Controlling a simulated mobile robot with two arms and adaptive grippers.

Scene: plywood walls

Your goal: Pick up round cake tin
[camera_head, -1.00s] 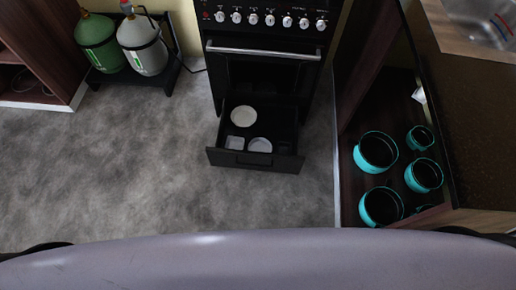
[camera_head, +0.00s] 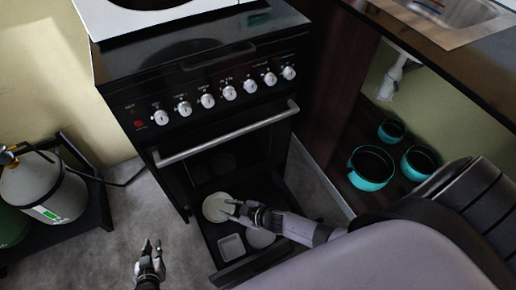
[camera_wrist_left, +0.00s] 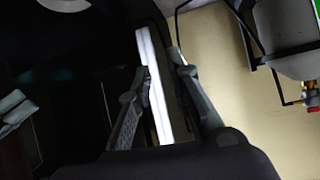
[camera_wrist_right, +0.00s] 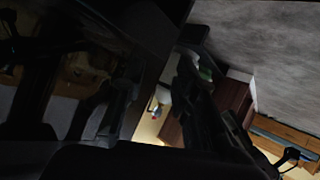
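The open drawer (camera_head: 262,262) under the black oven holds a cream round dish (camera_head: 215,207), a whitish round dish (camera_head: 261,238) and a pale square tin (camera_head: 231,247). I cannot tell for sure which round one is the cake tin. My right gripper (camera_head: 230,209) is open over the drawer, its fingertips at the right edge of the cream dish; contact is unclear. The arm partly covers the whitish dish. My left gripper (camera_head: 151,244) is open and empty, left of the drawer. The left wrist view shows its parted fingers (camera_wrist_left: 160,62).
The oven (camera_head: 215,95) stands behind the drawer, with a handle bar (camera_head: 228,134) across its front. Gas cylinders (camera_head: 45,190) stand on a black rack at left. Turquoise pots (camera_head: 371,168) sit in an open cabinet at right.

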